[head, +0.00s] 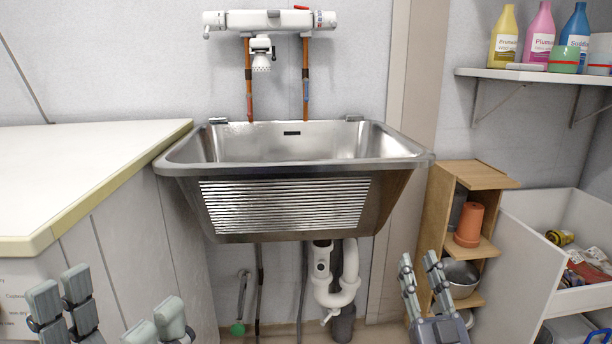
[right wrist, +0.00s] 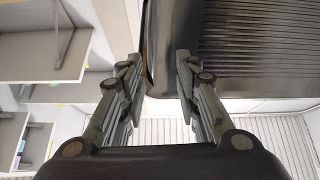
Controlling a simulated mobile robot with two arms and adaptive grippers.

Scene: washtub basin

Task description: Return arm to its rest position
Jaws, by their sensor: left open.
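My left gripper (head: 118,308) is at the lower left of the head view, in front of the counter. Its fingers are spread wide with nothing between them. My right gripper (head: 421,262) points up at the lower right, in front of the wooden shelf unit and to the right of the sink drain. Its two fingers are apart and empty. They also show apart in the right wrist view (right wrist: 158,62), with a dark ribbed surface (right wrist: 235,45) beyond, probably the basin front. Neither gripper is seen touching anything.
The metal basin (head: 290,222) is on the wall, with a white drain trap (head: 335,292) below. A pale counter (head: 85,175) stands left. At right are the wooden shelf unit (head: 484,178), a white drawer (head: 520,250) and a wall shelf (head: 540,77) with bottles.

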